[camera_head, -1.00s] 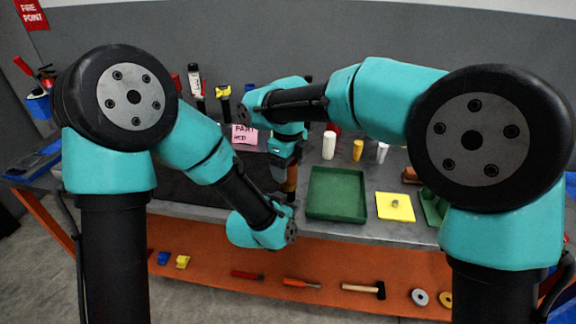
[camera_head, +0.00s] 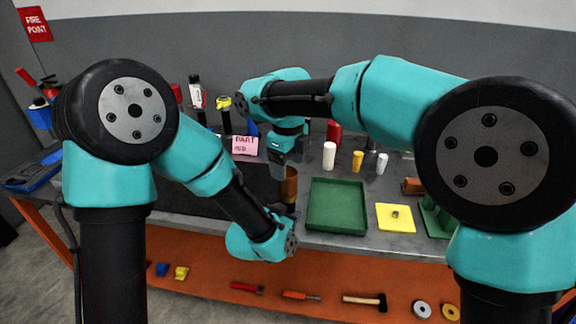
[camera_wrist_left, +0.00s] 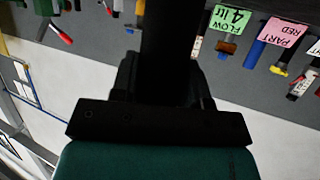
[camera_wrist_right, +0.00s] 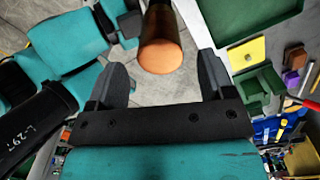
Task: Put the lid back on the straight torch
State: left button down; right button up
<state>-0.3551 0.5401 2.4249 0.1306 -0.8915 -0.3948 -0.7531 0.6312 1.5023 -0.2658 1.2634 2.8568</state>
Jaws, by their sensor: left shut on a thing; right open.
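My left gripper (camera_head: 287,211) is low in front of the bench and shut on the torch, whose dark body (camera_wrist_left: 168,40) shows between the fingers in the left wrist view. The torch stands upright, with a copper-brown upper part (camera_head: 289,184) in the head view. In the right wrist view its flat orange end (camera_wrist_right: 160,57) faces the camera, between the finger tips. I cannot tell whether this copper part is the lid or where it joins the body. My right gripper (camera_head: 281,160) is open just above the torch, pointing down, with nothing held.
A green tray (camera_head: 337,226) and a yellow pad (camera_head: 396,227) with a small part on it lie right of the torch. White (camera_head: 329,155) and yellow (camera_head: 358,161) cylinders stand behind. A pink sign (camera_head: 245,145) stands at the back left. A dark mat covers the left bench.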

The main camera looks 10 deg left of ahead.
jog(key=shift+c, duration=0.4)
jog(key=n, duration=1.3)
jog(key=shift+r, duration=0.15)
jog(key=n, duration=0.8)
jog(key=shift+r, duration=0.1)
jog(key=n, duration=0.6)
jog(key=shift+n, duration=0.3)
jog(key=n, duration=0.6)
jog(key=shift+r, duration=0.15)
jog(key=n, duration=0.6)
jog(key=shift+n, duration=0.4)
jog(key=n, duration=0.6)
jog(key=shift+r, duration=0.15)
jog(key=n, duration=0.7)
jog(key=shift+r+n, duration=0.1)
jog(key=shift+n, duration=0.3)
